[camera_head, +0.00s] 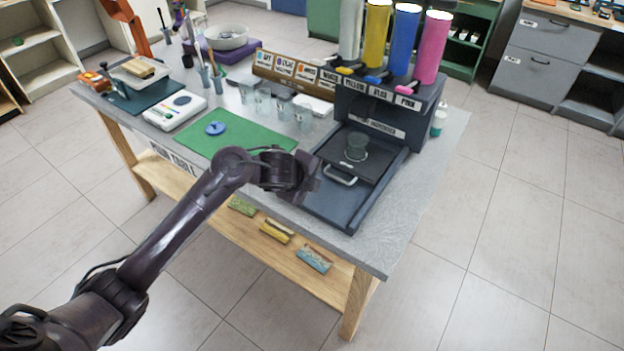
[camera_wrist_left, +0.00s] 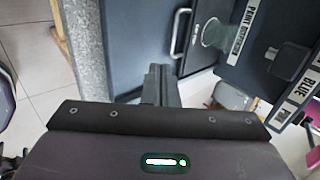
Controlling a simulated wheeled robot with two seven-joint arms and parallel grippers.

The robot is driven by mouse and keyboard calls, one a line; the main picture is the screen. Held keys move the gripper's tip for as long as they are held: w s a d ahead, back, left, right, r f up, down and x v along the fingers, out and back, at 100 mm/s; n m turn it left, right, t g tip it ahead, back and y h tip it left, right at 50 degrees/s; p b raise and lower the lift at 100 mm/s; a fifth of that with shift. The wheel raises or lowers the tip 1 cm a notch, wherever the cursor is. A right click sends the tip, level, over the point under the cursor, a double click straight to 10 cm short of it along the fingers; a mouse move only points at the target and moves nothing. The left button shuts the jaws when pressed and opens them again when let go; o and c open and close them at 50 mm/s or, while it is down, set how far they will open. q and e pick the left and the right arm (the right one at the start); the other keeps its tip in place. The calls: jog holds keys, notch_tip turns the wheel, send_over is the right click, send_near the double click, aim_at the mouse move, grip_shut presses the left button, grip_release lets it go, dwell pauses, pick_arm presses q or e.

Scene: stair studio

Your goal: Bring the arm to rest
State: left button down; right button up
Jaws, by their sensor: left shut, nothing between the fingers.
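My left arm (camera_head: 185,220) comes in from the lower left of the head view and reaches over the table's front edge. My left gripper (camera_head: 312,178) is at the front left of the dark paint dispenser, close to its tray handle. In the wrist view the gripper (camera_wrist_left: 160,82) shows its fingers together with nothing between them. The tray handle (camera_head: 340,177) also shows in the wrist view (camera_wrist_left: 180,35), just beyond the fingers. Whether the gripper touches the dispenser cannot be told. My right gripper is not in view.
The paint dispenser (camera_head: 385,122) holds a clear cup (camera_head: 357,147) on its tray, under several coloured tubes. A green mat (camera_head: 240,138) with a blue disc (camera_head: 215,128), a white scale (camera_head: 175,110) and clear cups (camera_head: 263,101) stand on the grey table (camera_head: 400,215). Floor is free at right.

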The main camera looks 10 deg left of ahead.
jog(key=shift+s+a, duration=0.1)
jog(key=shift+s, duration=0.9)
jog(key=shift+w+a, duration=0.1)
